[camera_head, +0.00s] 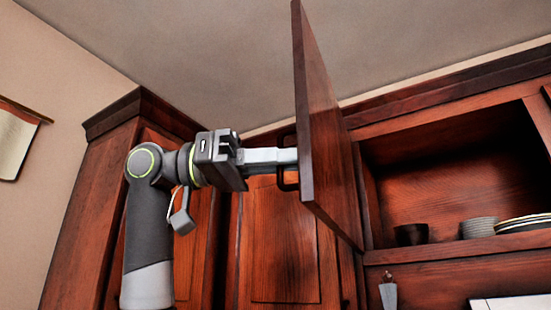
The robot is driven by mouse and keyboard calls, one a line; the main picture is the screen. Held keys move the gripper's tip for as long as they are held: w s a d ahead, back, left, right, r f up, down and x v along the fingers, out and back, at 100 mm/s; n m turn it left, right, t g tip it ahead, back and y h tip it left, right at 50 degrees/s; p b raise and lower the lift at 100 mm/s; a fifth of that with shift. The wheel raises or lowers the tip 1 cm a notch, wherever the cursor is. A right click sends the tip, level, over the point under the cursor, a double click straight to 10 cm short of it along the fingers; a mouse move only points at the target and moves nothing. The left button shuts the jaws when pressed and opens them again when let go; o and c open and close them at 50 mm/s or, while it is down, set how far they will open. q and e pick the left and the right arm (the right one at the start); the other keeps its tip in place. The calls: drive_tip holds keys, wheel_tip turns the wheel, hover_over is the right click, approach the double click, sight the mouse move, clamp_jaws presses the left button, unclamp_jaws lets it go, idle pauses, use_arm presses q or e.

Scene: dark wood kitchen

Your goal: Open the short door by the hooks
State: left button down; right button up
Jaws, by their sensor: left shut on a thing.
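The short cabinet door (325,130) is wooden and stands swung out from its cabinet, seen nearly edge-on in the head view. A dark handle (287,181) is on its left face near the free edge. My left gripper (285,156) reaches in from the left and is shut on the handle; the fingertips are partly hidden at the door. The open cabinet (455,185) shows to the right of the door. A utensil (388,292) hangs from a hook (387,274) below the cabinet. My right gripper is out of view.
Inside the open cabinet are a dark bowl (411,234), a stack of bowls (479,227) and plates (523,223). Tall closed wooden cabinet doors (285,245) stand behind my left arm. The space left of the arm is free up to the wall.

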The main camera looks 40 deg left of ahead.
use_arm(q)
drive_tip(key=shift+a, duration=0.15)
drive_tip(key=c, duration=1.5)
unclamp_jaws()
drive_tip(key=b+v, duration=0.2)
drive_tip(key=v, duration=1.5)
drive_tip(key=shift+a, duration=0.2)
